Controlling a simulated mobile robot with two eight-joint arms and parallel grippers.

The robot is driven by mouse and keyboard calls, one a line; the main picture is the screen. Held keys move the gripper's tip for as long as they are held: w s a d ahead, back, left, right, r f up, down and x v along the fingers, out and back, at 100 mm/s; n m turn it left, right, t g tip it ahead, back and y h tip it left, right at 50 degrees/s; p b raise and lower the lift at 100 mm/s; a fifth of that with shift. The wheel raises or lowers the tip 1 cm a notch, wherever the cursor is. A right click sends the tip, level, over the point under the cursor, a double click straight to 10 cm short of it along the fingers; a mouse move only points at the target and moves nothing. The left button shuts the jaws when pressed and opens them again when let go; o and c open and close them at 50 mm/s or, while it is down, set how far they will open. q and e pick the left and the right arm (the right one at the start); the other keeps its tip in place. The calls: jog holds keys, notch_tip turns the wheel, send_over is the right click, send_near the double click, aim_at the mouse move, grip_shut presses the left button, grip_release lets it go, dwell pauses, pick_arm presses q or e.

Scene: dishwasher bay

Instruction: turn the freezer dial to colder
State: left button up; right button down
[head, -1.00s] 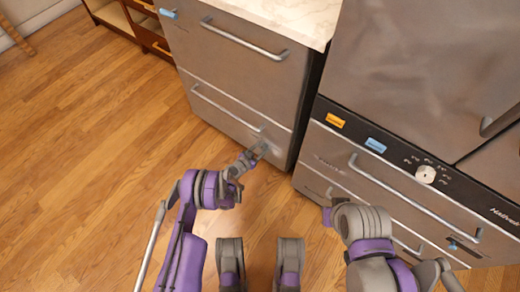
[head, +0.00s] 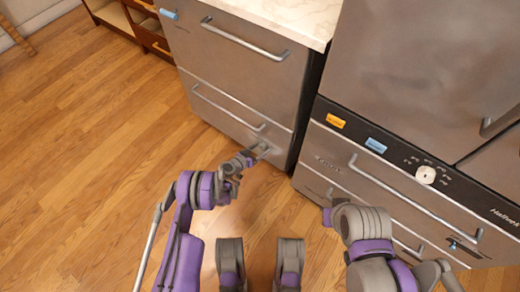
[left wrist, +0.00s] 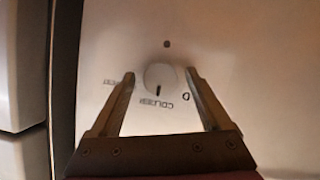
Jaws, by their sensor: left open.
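In the left wrist view a round grey dial (left wrist: 159,79) with a dark pointer mark sits on a pale panel. Lettering beside it reads like "COLDER", with a 0 near its lower right. The fingers of my left gripper (left wrist: 158,92) are open, one on each side of the dial, with a gap on both sides. In the head view my left gripper (head: 258,152) is by the lower right front of the left metal drawer unit (head: 215,110); the dial cannot be made out there.
Another white dial (head: 425,174) is on the dark control strip of the right appliance, beside an orange label (head: 335,121) and a blue label (head: 375,145). Drawer handles (head: 228,107) stick out nearby. The wood floor (head: 90,170) at left is clear.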

pick_arm(q)
jog(key=p+v, duration=0.2)
jog(key=v, duration=0.8)
jog(key=shift+s+a+r+p, duration=0.2)
jog(key=shift+s+a+p, duration=0.05)
jog(key=shift+p, duration=0.05)
pick_arm(e)
jog(key=shift+v, duration=0.95)
jog(key=shift+w, duration=0.15)
